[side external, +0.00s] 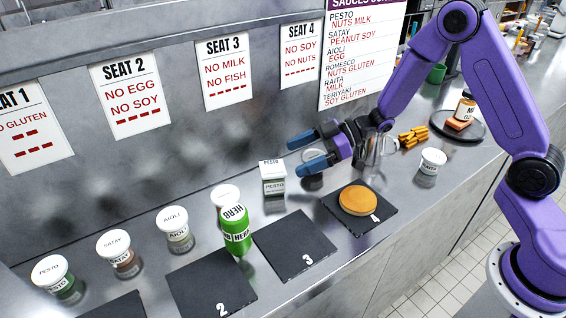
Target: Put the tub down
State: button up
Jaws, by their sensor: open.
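Another pesto tub (58,280), a satay tub (118,254) and an aioli tub (176,231) stand in a row at the left. A further white-lidded tub (224,193) is partly hidden by a green herb bottle (236,232). One more labelled tub (430,165) stands at the right.
Dark slates marked 2 (195,292) and 3 (280,255) are bare; another slate (378,218) bears an orange-brown round (358,200). A glass vessel (376,158) and orange sticks (413,136) are behind. A dark round plate (437,122) holds food and a jar. Diet signs line the wall.

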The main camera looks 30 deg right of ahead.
jog(key=shift+v, duration=1.2)
jog(key=shift+r, duration=0.1)
jog(key=s+d+r+g+h, duration=0.1)
jog(key=s+h, duration=0.3)
jog(key=s, duration=0.6)
jog(key=s+d+r+g+h, duration=0.2)
jog(key=s+d+r+h, duration=0.1)
jog(key=s, duration=0.8)
jog(key=s+d+r+m+g+h, duration=0.1)
jog(key=s+d+h, duration=0.3)
jog(key=s, duration=0.6)
jog(key=shift+s+r+g+h, duration=0.25)
jog(key=shift+r+g+h, duration=0.25)
jog(key=shift+r, duration=0.05)
